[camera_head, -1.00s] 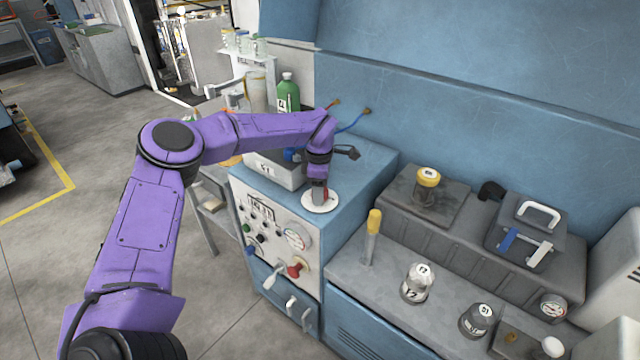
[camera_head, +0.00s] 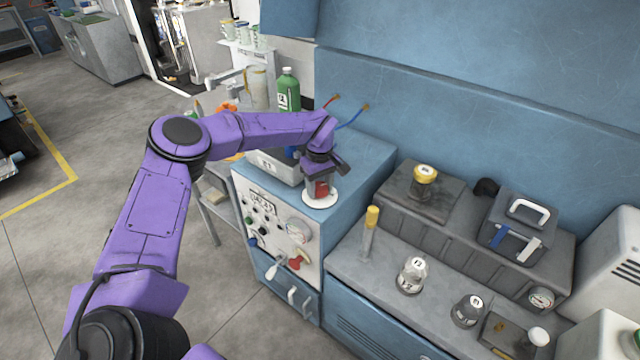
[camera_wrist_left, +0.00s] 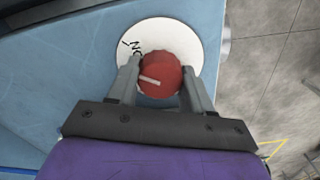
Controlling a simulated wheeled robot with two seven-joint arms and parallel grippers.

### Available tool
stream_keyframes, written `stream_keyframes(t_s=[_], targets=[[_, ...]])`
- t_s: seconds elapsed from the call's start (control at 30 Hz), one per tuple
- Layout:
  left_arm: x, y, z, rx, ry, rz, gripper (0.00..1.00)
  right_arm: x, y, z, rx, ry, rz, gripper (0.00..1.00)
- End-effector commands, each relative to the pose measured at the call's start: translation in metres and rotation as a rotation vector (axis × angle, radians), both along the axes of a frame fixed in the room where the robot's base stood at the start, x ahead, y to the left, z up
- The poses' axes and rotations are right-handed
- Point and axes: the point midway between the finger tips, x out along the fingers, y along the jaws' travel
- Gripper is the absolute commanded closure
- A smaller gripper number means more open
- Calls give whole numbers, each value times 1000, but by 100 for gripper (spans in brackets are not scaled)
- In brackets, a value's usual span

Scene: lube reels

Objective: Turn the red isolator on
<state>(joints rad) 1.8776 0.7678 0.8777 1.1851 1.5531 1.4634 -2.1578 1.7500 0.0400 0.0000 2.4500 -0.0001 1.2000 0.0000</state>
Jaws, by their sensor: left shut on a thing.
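The red isolator (camera_wrist_left: 160,76) is a round red knob with a pale bar mark, on a white disc (camera_wrist_left: 190,38) with black lettering. In the head view the red isolator (camera_head: 321,188) sits on its white disc (camera_head: 322,201) on top of the blue cabinet. My left gripper (camera_head: 320,190) reaches down over it from above. In the left wrist view my left gripper (camera_wrist_left: 158,88) has one finger on each side of the knob, shut on it. The lettering is partly hidden by a finger. My right gripper is not in view.
The blue cabinet's front panel (camera_head: 270,225) carries a gauge, several small knobs and a red handle (camera_head: 298,262). A grey box and a green bottle (camera_head: 288,90) stand behind my wrist. A yellow-topped post (camera_head: 370,232) and several jars stand on the bench to the right.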

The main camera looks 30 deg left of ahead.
Motion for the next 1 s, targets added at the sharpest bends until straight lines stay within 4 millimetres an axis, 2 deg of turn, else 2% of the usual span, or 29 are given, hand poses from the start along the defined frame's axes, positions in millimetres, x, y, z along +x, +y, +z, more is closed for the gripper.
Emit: stream_keyframes(t_s=[0.4,0.93,0.97,1.0], targets=[[3,3,4,4,-12,-161,80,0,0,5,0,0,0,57],[5,3,6,5,-16,-180,80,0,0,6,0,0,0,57],[5,3,6,5,-16,-180,40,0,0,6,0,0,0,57],[4,3,5,5,-16,-180,27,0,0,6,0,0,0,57]])
